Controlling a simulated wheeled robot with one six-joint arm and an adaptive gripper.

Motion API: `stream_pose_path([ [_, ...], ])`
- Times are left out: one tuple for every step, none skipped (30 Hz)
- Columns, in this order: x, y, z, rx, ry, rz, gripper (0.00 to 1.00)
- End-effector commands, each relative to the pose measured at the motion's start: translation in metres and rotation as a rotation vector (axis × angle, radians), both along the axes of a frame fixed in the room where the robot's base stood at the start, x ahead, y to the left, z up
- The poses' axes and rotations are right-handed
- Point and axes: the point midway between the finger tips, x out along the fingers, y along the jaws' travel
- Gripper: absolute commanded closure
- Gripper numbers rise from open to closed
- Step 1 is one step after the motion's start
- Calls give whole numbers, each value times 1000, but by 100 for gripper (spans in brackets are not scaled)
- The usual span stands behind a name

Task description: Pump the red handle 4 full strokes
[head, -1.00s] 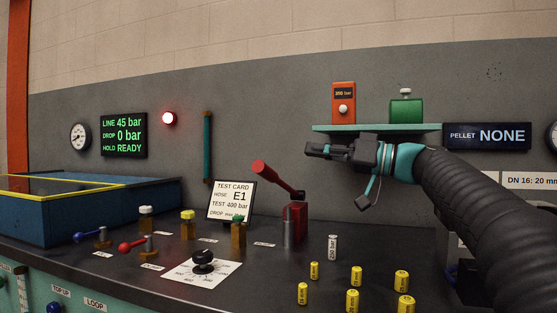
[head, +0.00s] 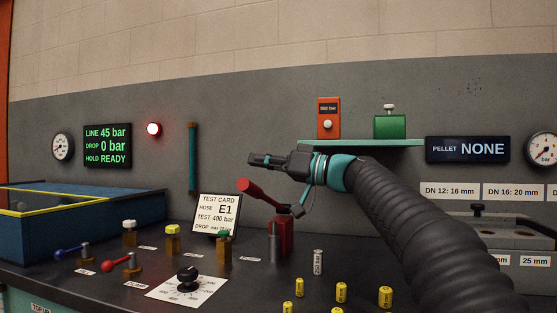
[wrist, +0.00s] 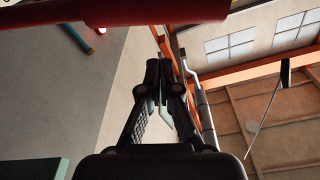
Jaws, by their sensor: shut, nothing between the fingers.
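The red pump handle (head: 263,195) slants up and to the left from its red pump body (head: 286,238) on the dark bench. Its thick grip end is at the upper left, raised. My gripper (head: 255,160) is shut and empty, pointing left just above the handle in the head view. I cannot tell from the head view how far apart they are in depth. In the wrist view a large red bar, likely the handle, (wrist: 150,12) crosses the top edge, beyond my closed fingertips (wrist: 160,66), with a gap between.
A display (head: 107,145) reads line 45 bar, drop 0 bar, hold ready. A test card (head: 217,218) stands left of the pump. A shelf (head: 360,143) is behind my arm. Small valves, a dial (head: 187,280) and yellow cylinders (head: 341,292) crowd the bench.

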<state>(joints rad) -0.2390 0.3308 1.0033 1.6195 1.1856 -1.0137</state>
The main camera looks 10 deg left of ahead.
Motion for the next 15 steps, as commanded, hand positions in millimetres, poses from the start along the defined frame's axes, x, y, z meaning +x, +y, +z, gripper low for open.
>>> stream_pose_path([
  [1, 9, 3, 0, 1, 2, 100],
  [0, 8, -2, 0, 2, 2, 100],
  [-2, 5, -8, -1, 3, 0, 100],
  [-3, 5, -11, -1, 2, 0, 100],
  [-4, 4, -14, -1, 2, -1, 100],
  [-6, 3, -18, -1, 2, -1, 100],
  [-7, 3, -20, -1, 2, -1, 100],
  [-8, 2, -22, -1, 1, 0, 100],
  [-9, 2, -25, -1, 2, 0, 100],
  [-10, 1, -28, -1, 3, 0, 100],
  [-10, 1, -30, 0, 2, -1, 100],
  [-11, 1, -32, -1, 1, 0, 100],
  [-12, 0, -33, -1, 1, 0, 100],
  [-12, 0, -34, -1, 1, 0, 100],
  [-13, 0, -35, -1, 1, 0, 100],
])
